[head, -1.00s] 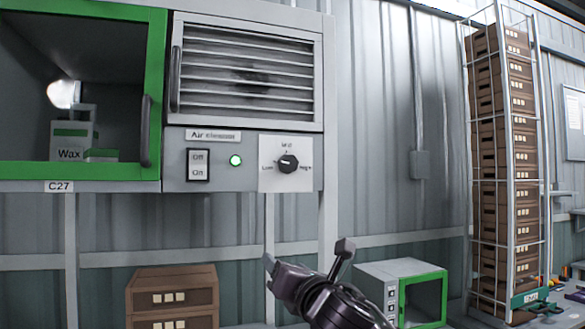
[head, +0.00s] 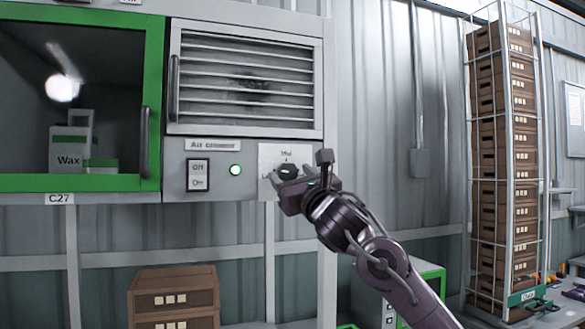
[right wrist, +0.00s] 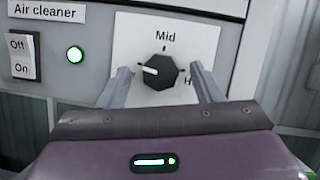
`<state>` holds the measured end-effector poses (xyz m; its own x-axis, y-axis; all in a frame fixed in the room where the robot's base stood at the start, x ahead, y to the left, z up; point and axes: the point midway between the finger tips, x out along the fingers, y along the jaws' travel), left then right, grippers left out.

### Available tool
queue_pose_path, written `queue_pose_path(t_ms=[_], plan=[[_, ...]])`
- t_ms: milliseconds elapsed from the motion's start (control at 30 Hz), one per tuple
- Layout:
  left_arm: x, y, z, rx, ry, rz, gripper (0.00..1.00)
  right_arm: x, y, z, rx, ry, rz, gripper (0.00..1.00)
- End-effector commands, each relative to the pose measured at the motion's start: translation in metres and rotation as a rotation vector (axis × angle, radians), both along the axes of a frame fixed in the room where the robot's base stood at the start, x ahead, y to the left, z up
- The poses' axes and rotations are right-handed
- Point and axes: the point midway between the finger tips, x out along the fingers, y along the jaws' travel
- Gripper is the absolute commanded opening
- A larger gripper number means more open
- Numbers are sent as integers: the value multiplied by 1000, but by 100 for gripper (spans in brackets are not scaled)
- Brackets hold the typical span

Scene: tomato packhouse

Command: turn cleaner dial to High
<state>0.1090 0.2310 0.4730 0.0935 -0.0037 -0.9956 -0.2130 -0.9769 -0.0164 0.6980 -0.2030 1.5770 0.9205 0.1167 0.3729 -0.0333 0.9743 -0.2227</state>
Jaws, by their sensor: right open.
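The cleaner dial (head: 288,171) is a black knob on a white plate (head: 266,157) at the right of the air cleaner's grey panel. In the right wrist view the dial (right wrist: 162,74) shows a white pointer mark turned left, on the Low side. "Mid" reads above it; the right-hand label is mostly hidden by a finger, and the Low label is hidden. My right gripper (head: 301,176) is open in front of the dial. In the right wrist view its fingers (right wrist: 161,84) stand either side of the dial, with gaps showing. I cannot tell how deep they reach. My left gripper is not in view.
An Off/On switch (head: 198,175) and a lit green lamp (head: 235,171) sit left of the dial. A louvred door (head: 246,80) is above. A green-framed cabinet (head: 155,60) holding a Wax box (head: 70,152) is at left. Stacked brown crates (head: 490,150) stand at right.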

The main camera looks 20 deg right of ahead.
Motion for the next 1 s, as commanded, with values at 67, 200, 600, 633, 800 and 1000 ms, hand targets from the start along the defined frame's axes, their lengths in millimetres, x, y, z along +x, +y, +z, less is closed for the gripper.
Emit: queue_pose_path(t_ms=[67,200,600,633,800,1000], plan=[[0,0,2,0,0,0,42,3,1,2,-1,0,0,60],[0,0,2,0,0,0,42,4,1,1,-1,0,0,60],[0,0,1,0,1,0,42,3,1,1,0,0,0,20],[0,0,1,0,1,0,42,3,0,1,0,0,0,16],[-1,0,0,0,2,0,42,3,1,0,6,0,0,15],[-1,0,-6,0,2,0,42,3,1,-1,60,1,1,15]])
